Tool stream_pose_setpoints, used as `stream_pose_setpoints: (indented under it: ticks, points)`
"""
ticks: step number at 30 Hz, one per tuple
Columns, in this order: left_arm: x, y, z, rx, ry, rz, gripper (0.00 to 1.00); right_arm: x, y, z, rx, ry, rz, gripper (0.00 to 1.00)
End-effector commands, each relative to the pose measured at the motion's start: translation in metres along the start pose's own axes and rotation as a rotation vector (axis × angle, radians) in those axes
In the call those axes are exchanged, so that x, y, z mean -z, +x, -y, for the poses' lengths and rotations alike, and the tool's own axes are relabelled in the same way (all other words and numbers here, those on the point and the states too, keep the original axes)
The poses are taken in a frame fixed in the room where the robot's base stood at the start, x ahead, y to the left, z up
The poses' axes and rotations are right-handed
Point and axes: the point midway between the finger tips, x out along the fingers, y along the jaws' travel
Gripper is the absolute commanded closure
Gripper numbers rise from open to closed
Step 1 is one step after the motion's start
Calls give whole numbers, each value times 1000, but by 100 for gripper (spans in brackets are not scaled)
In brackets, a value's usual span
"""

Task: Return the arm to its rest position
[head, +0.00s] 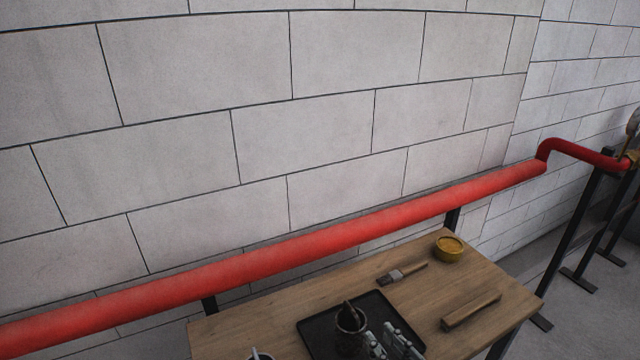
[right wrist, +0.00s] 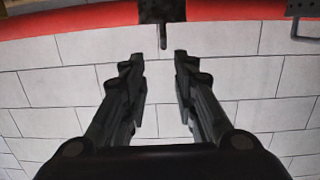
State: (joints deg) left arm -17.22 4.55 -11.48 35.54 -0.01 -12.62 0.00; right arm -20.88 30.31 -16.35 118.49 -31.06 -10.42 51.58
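My right gripper (head: 388,338) shows at the bottom edge of the head view, over the front part of the black tray (head: 318,334). Its two grey fingers are apart. My left gripper is not in either view.
A wooden table (head: 480,280) carries the tray with a dark cup (head: 350,320), a brush (head: 402,272), a yellow tin (head: 448,249) and a wooden bar (head: 470,311). A red pipe (head: 300,245) runs behind it along the wall. Black stands (head: 575,235) are at right.

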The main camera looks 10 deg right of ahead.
Motion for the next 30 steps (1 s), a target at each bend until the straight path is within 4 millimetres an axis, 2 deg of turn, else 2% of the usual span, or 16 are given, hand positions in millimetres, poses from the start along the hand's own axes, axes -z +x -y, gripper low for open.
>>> stream_pose_setpoints:
  ticks: [4,7,10,13,19,24,30]
  points:
    - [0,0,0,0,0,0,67,-6,-6,-12,-100,13,61,74]
    - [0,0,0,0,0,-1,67,-19,-17,-24,-208,26,164,74]
    - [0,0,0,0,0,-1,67,-39,-36,-31,-297,41,307,74]
    - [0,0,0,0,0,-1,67,-61,-61,-29,-345,57,470,74]
    - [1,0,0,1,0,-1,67,-96,-116,-5,-327,79,779,74]
    - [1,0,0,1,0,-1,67,-110,-154,21,-252,90,966,74]
    - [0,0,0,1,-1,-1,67,-122,-190,50,-139,95,1132,74]
